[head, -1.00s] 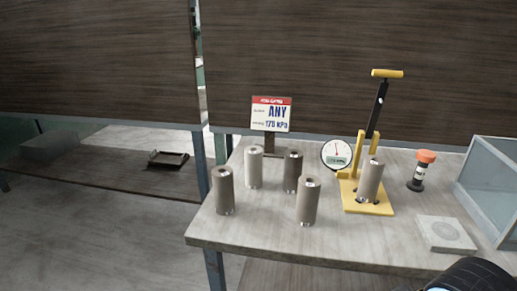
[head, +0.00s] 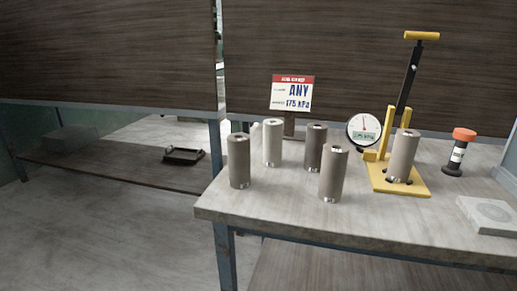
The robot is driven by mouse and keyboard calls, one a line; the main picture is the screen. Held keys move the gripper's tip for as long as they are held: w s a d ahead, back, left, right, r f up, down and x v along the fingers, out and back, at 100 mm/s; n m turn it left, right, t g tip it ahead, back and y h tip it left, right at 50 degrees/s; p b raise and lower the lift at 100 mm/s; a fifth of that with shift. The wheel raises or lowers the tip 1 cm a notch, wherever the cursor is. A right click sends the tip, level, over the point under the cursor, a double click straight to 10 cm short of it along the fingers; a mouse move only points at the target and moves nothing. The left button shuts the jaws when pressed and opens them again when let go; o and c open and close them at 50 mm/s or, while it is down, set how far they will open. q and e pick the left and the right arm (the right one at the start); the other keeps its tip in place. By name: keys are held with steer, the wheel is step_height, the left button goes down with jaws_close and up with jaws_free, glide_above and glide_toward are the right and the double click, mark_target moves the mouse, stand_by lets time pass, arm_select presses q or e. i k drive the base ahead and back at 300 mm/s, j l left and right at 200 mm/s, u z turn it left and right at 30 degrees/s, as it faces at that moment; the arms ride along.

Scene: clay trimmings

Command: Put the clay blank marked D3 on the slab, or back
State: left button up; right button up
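Several upright cylinders stand on the grey table: a dark one at the left (head: 239,162), a pale one (head: 272,143), a dark one behind (head: 315,148) and a grey-brown one in front (head: 333,174). Another cylinder (head: 402,156) stands on the base of a yellow stand (head: 412,188). Small marks on their tops are too small to read, so I cannot tell which is D3. A pale square slab with a round mark (head: 488,214) lies at the table's right, cut by the picture edge. Neither of my grippers is in view.
A sign reading "ANY" and "175 kPa" (head: 292,94) stands behind the cylinders. A black tray (head: 183,155) lies on a low shelf at left. The table front (head: 270,215) is clear.

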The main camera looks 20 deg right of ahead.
mark_target(406, 141)
steer(key=z, duration=1.4)
